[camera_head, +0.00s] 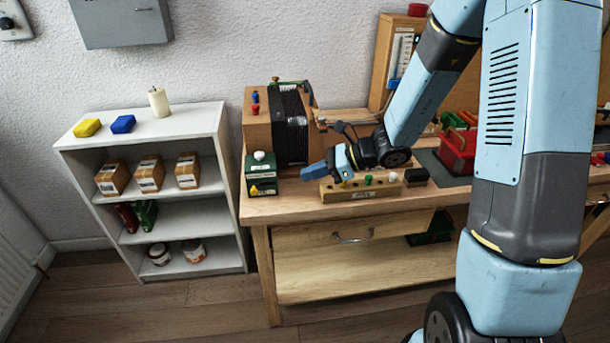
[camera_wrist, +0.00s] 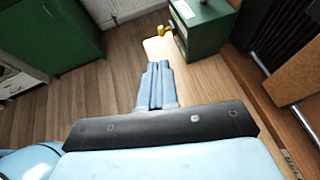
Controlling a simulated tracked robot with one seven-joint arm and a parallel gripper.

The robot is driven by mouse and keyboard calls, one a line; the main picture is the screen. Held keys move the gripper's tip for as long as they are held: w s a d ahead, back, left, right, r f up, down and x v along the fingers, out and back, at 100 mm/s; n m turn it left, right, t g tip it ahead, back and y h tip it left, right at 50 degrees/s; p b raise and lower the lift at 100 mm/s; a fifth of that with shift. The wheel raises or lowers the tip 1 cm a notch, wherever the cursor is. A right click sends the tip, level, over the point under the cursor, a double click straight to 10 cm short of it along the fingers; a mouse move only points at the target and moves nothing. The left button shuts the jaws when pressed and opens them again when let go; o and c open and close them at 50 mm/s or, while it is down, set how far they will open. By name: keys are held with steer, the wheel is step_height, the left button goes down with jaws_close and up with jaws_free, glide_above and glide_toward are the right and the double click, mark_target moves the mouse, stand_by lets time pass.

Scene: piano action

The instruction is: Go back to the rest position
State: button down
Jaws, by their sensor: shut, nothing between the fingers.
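My gripper (camera_head: 314,171) is at the left end of my blue arm, above the front left part of the wooden workbench (camera_head: 262,209). Its fingers are together with nothing between them; the closed fingers also show in the wrist view (camera_wrist: 156,84). In the head view the fingertips are just right of a dark green box (camera_head: 262,188) with a yellow knob and a white knob. In the wrist view the green box (camera_wrist: 207,32) lies beyond the fingertips, to the right. The gripper appears apart from it.
A wooden block with coloured pegs (camera_head: 345,194) lies below and right of the gripper. A red bin (camera_head: 457,152) is further right. A white shelf (camera_head: 87,156) with boxes and a candle (camera_head: 159,102) stands left. Floor between is clear.

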steer(key=s+d+r+n+t+h, duration=0.4)
steer(key=s+d+r+n+h, duration=0.8)
steer(key=s+d+r+n, duration=0.6)
steer(key=s+d+r, duration=0.2)
steer(key=d+r, duration=0.2)
steer(key=d, duration=0.1)
steer(key=shift+r+n+t+h, duration=0.3)
steer(key=shift+n+t, duration=0.1)
steer(key=shift+s, duration=0.1)
stand_by(0.4)
